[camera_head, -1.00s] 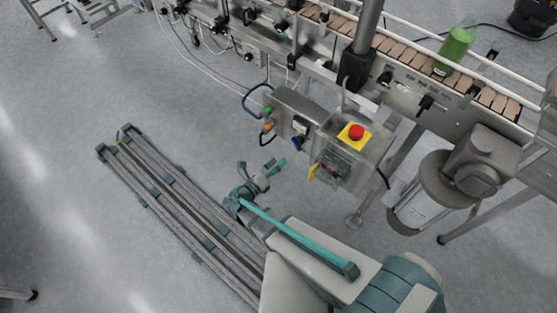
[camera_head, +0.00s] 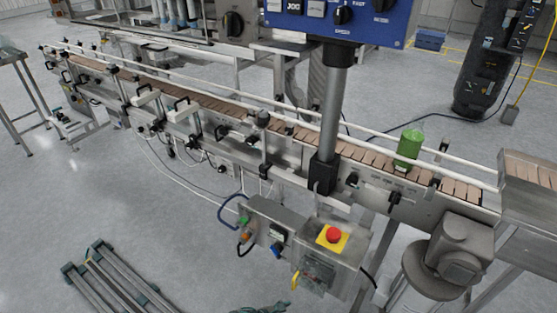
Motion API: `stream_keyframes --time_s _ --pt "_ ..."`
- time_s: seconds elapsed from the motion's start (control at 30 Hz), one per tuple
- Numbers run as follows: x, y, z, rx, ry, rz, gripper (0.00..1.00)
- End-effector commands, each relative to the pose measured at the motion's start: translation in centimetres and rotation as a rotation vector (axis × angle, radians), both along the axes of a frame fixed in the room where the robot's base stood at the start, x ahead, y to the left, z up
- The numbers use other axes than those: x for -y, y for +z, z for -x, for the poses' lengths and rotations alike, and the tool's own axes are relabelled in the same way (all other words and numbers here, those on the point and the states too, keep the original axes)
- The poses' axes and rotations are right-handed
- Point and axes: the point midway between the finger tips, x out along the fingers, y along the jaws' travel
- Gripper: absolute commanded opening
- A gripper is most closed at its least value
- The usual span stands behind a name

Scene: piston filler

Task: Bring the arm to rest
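Only a thin teal-grey piece of my arm's end shows at the bottom edge of the head view, left of the control box. It lies low over the floor, apart from the machine. The fingers cannot be made out there, so whether my gripper is open or shut is not shown, nor whether it holds anything. The rest of my arm is out of the picture.
A conveyor (camera_head: 225,107) crosses the view, with a green bottle (camera_head: 409,149) upright on it. A control box with a red emergency button (camera_head: 333,235) stands in front, beside a grey motor (camera_head: 457,250). A blue panel (camera_head: 345,22) is above.

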Motion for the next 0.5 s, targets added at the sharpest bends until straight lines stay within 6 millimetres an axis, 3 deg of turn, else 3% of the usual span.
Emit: stream_keyframes --time_s 0.03,0.2,0.5 --pt "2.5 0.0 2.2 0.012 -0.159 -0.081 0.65" --pt "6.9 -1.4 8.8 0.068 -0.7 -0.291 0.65" --pt "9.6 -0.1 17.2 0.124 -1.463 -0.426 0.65"
